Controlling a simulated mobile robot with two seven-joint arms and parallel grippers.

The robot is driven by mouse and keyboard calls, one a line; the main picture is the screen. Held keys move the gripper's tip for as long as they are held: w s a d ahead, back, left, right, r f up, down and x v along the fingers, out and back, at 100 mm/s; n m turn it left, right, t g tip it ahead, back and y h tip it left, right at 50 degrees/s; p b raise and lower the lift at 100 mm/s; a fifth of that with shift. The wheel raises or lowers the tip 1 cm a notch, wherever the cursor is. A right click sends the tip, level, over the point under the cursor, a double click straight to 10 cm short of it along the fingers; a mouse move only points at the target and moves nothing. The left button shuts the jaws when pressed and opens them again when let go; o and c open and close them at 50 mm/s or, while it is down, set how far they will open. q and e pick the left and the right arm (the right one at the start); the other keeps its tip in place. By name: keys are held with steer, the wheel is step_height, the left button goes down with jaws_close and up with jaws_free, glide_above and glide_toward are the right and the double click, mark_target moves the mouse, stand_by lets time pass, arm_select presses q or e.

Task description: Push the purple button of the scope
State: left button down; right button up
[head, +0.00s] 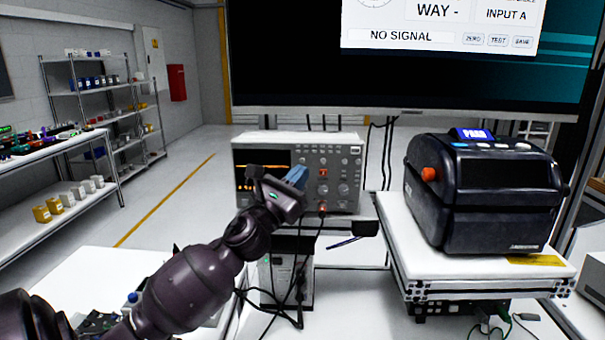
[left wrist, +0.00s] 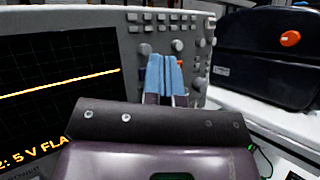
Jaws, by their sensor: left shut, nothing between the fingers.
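The scope (head: 340,150) is a grey oscilloscope with a dark screen at its left and knobs and buttons on its right panel. In the left wrist view its panel (left wrist: 135,45) and lit screen (left wrist: 60,70) are close up. My left gripper (head: 298,175) has blue fingertips and is shut and empty in front of the panel. The fingers also show in the left wrist view (left wrist: 165,75), covering part of the panel. I cannot tell whether they touch it. My right gripper is not in view.
A black label printer (head: 480,195) stands on a white stand (head: 395,225) right of the scope. A large monitor (head: 290,60) hangs above. Cables hang below the scope. Shelves (head: 95,85) stand at the far left.

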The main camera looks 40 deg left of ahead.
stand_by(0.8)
arm_select(q)
steer(key=shift+s+d, duration=0.3)
steer(key=shift+s, duration=0.05)
steer(key=s+d+p, duration=0.2)
steer(key=s+d, duration=0.2)
steer(key=shift+s, duration=0.3)
stand_by(0.4)
stand_by(0.5)
